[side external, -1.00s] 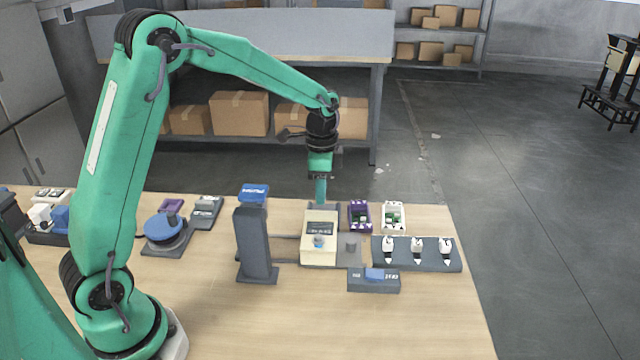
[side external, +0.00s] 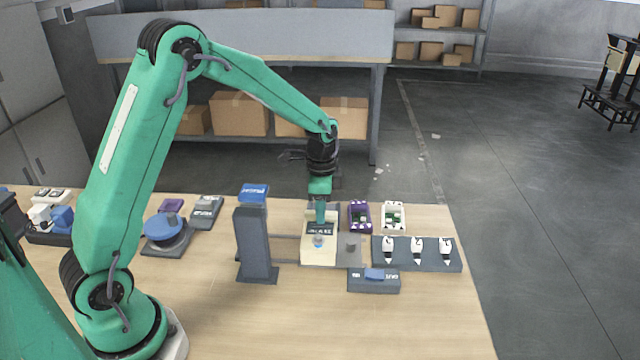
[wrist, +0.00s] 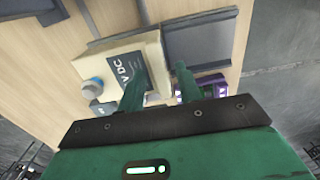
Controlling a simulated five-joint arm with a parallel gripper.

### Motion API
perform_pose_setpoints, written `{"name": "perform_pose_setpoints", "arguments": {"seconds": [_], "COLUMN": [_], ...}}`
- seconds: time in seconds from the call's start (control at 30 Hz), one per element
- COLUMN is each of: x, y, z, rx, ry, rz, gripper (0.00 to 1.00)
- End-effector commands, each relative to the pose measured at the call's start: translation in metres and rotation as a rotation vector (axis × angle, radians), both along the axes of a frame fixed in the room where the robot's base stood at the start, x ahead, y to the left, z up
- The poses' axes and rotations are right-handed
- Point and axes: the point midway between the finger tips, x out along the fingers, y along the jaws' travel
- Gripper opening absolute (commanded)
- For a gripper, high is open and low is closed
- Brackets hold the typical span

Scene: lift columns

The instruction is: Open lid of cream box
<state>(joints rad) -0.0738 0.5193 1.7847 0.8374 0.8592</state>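The cream box (side external: 310,258) sits on the table with a dark label on top and a blue knob (side external: 319,241) near its front. Its lid looks closed. The box also shows in the wrist view (wrist: 100,68), with its blue knob (wrist: 92,87) at left. My gripper (side external: 320,226) points down over the back part of the box. In the wrist view my gripper's fingers (wrist: 160,76) stand apart, one over the label and one past the box's edge over a grey plate (wrist: 200,42). Nothing shows held between them. I cannot tell whether a finger touches the box.
A dark grey post (side external: 255,243) stands left of the box. A purple tray (side external: 353,228) and a white tray (side external: 404,229) lie behind right. A rack (side external: 430,263) with three white pieces and a grey block (side external: 374,285) are at right. The front table is clear.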

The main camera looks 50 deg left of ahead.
Motion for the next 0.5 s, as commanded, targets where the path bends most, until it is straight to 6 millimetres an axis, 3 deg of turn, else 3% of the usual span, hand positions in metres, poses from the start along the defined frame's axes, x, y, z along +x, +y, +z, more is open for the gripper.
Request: {"name": "perform_pose_setpoints", "arguments": {"seconds": [0.13,0.33,0.5], "x": [0.0,0.0,-0.0002], "y": [0.0,0.0,-0.0004], "z": [0.0001,0.0002,0.0003], "rx": [0.0,0.0,0.0], "ry": [0.0,0.0,0.0], "rz": [0.0,0.0,0.0], "gripper": [0.35,0.0,0.0]}}
